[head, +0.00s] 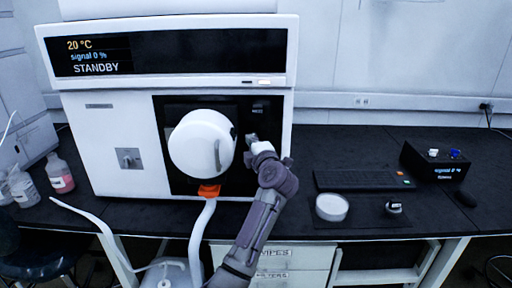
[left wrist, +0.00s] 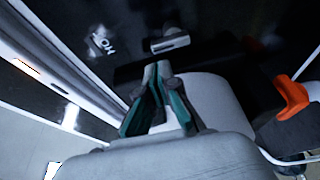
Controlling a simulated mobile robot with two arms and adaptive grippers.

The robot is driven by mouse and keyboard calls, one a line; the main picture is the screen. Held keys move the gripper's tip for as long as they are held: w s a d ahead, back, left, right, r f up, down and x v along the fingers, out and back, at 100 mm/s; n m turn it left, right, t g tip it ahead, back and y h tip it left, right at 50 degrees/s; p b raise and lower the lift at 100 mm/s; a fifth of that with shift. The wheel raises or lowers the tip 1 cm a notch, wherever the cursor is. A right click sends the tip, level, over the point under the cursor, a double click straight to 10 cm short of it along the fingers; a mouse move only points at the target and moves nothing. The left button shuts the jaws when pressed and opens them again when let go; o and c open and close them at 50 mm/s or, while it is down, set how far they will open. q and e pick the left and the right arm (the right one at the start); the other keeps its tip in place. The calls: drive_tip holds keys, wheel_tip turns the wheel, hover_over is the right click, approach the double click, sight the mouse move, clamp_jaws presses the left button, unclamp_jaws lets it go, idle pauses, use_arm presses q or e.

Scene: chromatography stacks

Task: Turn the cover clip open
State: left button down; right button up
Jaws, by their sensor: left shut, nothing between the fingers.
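A white instrument (head: 120,140) stands on the black bench with a round white cover (head: 198,145) on its dark front panel. In the left wrist view a small silver clip (left wrist: 170,42) lies on the dark panel near the "HOT" label. My left gripper (head: 252,140) is at the panel just right of the cover. In the left wrist view its fingertips (left wrist: 157,70) are together, with nothing between them, and appear just short of the clip. In the head view the gripper hides the clip or blends with it. My right gripper is not in view.
An orange fitting (head: 209,190) and a white tube (head: 200,230) hang below the cover. Bottles (head: 60,175) stand at the left. A keyboard (head: 362,180), a white round dish (head: 331,207) and a black box (head: 435,162) are at the right.

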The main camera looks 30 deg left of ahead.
use_arm(q)
drive_tip(key=shift+x, duration=1.3)
drive_tip(key=shift+d+r+m+p, duration=0.1)
drive_tip(key=shift+m+p, duration=0.3)
drive_tip(key=shift+p, duration=0.2)
drive_tip(key=shift+w, duration=0.1)
